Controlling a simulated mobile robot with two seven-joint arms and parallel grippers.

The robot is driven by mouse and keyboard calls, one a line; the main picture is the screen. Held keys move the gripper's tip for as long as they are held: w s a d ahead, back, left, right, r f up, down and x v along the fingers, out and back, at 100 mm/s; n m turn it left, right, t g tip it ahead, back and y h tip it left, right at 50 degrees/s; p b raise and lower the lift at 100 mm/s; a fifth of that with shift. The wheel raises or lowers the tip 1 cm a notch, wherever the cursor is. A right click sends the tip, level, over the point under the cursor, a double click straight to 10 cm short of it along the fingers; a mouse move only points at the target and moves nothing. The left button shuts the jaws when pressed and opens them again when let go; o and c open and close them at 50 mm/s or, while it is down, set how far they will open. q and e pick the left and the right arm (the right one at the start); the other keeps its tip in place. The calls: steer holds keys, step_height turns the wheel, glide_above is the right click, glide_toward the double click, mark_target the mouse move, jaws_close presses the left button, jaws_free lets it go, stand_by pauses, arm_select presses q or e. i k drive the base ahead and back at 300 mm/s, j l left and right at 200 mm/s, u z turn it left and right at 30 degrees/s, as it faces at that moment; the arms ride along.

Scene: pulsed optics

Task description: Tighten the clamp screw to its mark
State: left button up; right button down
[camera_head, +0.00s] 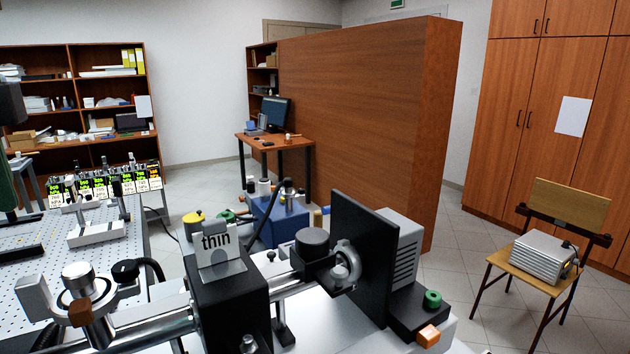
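To the right of the block, a black round knob (312,241) stands above the rail, beside a metal ring mount (345,268) at an upright black plate (364,256). A small silver screw head (248,344) shows at the bottom edge. I cannot tell which of these is the clamp screw, and no mark is readable. Neither of my grippers can be made out in this view.
A perforated optical table (65,281) with mounts fills the left. A blue box (281,218) and a yellow-topped part (194,216) stand behind the block. An orange block (428,335) is at the front right. A chair (528,258) holds a silver box (543,256). Floor between is clear.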

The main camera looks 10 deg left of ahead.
mark_target(126, 273)
steer(key=k+l, duration=0.25)
steer(key=l, duration=0.15)
steer(key=k+l, duration=0.25)
steer(key=l, duration=0.15)
steer(key=k+l, duration=0.5)
steer(key=l, duration=0.25)
